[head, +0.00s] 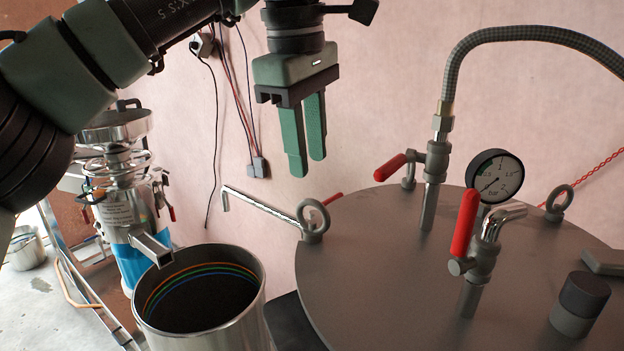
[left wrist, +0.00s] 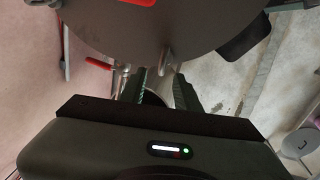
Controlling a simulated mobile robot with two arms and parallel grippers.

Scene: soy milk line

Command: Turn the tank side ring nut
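My left gripper (head: 306,164) hangs pointing down in front of the pink wall, left of the tank lid's fittings. Its two green fingers are apart with nothing between them; they also show in the left wrist view (left wrist: 161,84). The grey tank lid (head: 390,265) carries an upright ring (head: 312,218) at its left edge and another ring (head: 558,203) at the right. A grey hose (head: 470,45) ends in a brass-coloured fitting and nut (head: 441,124) above a valve on the lid. I cannot tell which part is the ring nut. My right gripper is not in view.
Red valve handles (head: 465,222) and a pressure gauge (head: 495,176) stand up from the lid. A metal rod (head: 262,207) reaches left from the lid's edge. An open steel pot (head: 205,325) and a steel machine (head: 122,200) are on the left.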

